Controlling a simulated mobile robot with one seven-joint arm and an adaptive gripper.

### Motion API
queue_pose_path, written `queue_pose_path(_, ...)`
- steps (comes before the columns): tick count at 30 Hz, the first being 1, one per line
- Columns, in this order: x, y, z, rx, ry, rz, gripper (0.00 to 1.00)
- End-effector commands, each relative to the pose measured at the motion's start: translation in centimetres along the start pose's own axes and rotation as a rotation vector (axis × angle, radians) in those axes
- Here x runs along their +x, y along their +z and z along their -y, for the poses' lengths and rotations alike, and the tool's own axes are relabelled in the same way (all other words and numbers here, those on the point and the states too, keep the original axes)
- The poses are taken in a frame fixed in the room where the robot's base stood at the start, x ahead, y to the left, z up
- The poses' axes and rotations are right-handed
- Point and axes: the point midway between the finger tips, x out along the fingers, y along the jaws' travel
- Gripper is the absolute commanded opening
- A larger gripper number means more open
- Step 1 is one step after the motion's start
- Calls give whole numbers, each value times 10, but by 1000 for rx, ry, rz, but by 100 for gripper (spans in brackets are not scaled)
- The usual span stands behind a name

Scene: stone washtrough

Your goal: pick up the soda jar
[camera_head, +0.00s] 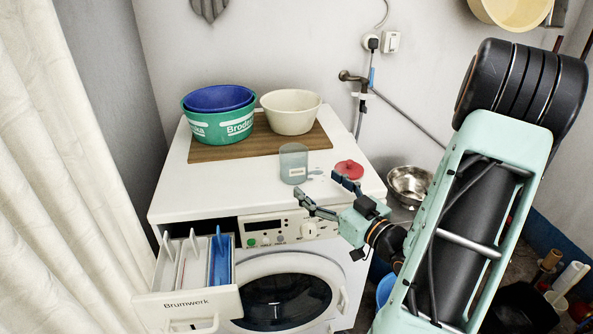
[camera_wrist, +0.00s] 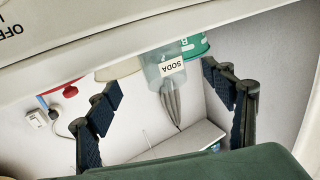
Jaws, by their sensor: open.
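The soda jar (camera_head: 293,163) is a translucent grey-green cylinder with a pale label. It stands upright near the front edge of the white washing machine top (camera_head: 240,187). In the wrist view, which is upside down, the jar (camera_wrist: 158,72) shows its SODA label between the two fingers, farther off. My gripper (camera_head: 322,190) is open and empty at the front edge of the machine top, in front of the jar and apart from it. Both dark fingers show in the wrist view (camera_wrist: 162,82). The jar's mouth is hard to make out.
A red lid (camera_head: 348,170) lies right of the jar. Behind, a green tub (camera_head: 217,126) holding a blue basin (camera_head: 218,98) and a cream bowl (camera_head: 291,112) stand on a brown board (camera_head: 262,142). The detergent drawer (camera_head: 190,300) is pulled out below. The machine top's left part is clear.

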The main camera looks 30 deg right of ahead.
Motion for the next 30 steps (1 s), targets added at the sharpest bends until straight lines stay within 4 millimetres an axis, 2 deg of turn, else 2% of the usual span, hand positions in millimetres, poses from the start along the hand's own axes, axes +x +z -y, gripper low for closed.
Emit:
queue_pose_path(9,44,0,2,1,-6,-2,75)
queue_pose_path(16,62,-2,2,0,-5,-2,75)
queue_pose_path(24,100,-6,2,2,-4,-1,75)
queue_pose_path(30,107,-6,1,1,-2,0,75)
